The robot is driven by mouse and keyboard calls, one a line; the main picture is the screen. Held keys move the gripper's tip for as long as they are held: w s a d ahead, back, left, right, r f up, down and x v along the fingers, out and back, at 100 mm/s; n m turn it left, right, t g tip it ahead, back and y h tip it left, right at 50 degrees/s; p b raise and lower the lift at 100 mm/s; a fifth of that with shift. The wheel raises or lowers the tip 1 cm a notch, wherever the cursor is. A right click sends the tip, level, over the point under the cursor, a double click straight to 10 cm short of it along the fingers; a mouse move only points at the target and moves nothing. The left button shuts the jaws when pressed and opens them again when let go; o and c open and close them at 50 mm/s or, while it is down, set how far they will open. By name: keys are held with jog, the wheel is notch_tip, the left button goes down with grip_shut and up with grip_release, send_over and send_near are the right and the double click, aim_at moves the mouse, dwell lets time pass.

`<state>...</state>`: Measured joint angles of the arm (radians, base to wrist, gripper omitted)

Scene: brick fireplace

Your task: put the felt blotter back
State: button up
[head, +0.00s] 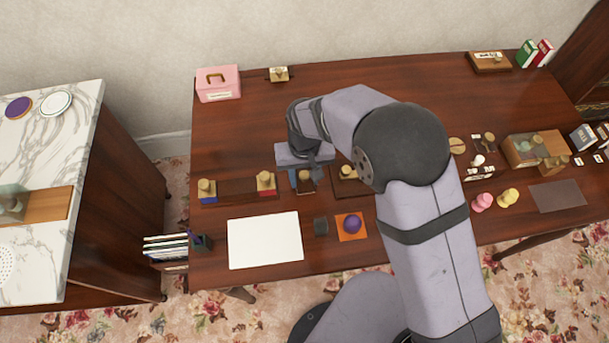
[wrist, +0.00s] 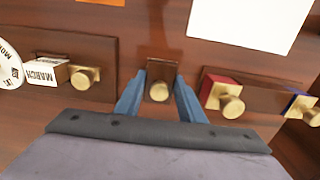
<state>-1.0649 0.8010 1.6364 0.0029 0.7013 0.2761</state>
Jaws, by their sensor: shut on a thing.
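My gripper (wrist: 158,95) is shut on a small dark brown block with a round brass knob (wrist: 159,89), which I take to be the felt blotter. In the head view the block (head: 307,185) shows just below my gripper (head: 306,182). I cannot tell whether it touches the table. A long dark brown holder (head: 236,187) lies left of my gripper in the head view. It carries a blue brass-knobbed block (head: 207,197) at its left end and a red one (head: 266,185) at its right end, with bare space between. The held block is apart from the holder.
Another brown holder (wrist: 101,57) with a MARCH block (wrist: 43,73) stands on the other side of my gripper. A pink box (head: 218,88) stands at the back left.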

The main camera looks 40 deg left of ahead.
aim_at(305, 176)
jog(key=shift+f, duration=0.2)
jog(key=o, duration=1)
jog(key=shift+r, duration=0.15)
notch_tip(305, 176, up, 12)
jog(key=b, duration=0.2)
jog(key=shift+r, duration=0.1)
